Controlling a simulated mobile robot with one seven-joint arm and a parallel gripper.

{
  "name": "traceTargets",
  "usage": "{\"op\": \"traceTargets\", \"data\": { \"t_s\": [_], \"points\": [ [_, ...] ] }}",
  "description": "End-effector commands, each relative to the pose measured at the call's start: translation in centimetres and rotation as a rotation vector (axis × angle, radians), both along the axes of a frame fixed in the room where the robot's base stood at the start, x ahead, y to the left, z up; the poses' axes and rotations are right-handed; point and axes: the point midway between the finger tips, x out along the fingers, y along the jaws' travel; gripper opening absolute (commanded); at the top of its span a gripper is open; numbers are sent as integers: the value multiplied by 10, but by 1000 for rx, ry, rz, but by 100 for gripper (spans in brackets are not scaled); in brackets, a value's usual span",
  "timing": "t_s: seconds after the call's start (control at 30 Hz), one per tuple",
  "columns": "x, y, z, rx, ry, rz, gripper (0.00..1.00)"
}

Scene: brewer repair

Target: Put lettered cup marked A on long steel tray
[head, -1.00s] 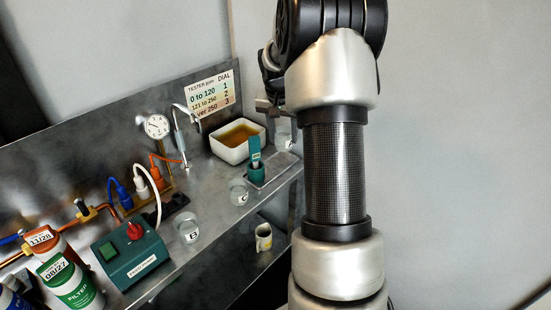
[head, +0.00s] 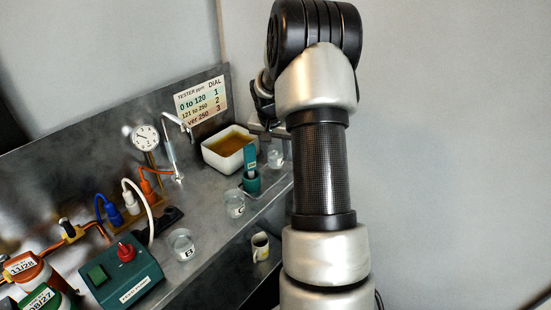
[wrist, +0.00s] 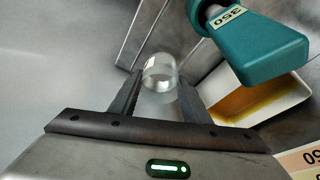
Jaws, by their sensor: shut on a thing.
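My gripper (wrist: 155,95) is shut on a clear cup (wrist: 160,72) held between its two fingers in the wrist view. The cup also shows in the head view (head: 276,158), near the bench's right end; its letter cannot be read there. The long steel tray (head: 266,193) appears as a pale metal strip along the bench edge, under and beside the teal tester. The held cup is over or near its far end; whether it touches cannot be told. My arm hides part of that area.
A teal tester (head: 251,178) stands close beside the held cup, also in the wrist view (wrist: 260,45). A white basin of brown liquid (head: 229,150) is behind it. Clear cups marked C (head: 235,204) and apparently B (head: 182,244) stand nearer. A patterned mug (head: 260,246) sits lower down.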

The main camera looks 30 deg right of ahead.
Motion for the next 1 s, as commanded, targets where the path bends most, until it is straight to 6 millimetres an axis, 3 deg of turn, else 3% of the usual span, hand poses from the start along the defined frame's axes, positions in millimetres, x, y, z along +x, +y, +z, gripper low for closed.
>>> {"op": "traceTargets", "data": {
  "t_s": [0.13, 0.53, 0.57, 0.67, 1.0],
  "points": [
    [-1, 1, -22, 2, 3, 0, 20],
    [0, 0, -28, 1, 1, 0, 20],
    [0, 0, -28, 1, 0, -1, 45],
    [0, 0, -27, 1, 0, -1, 61],
    [0, 0, -23, 1, 1, 0, 62]
  ]
}}
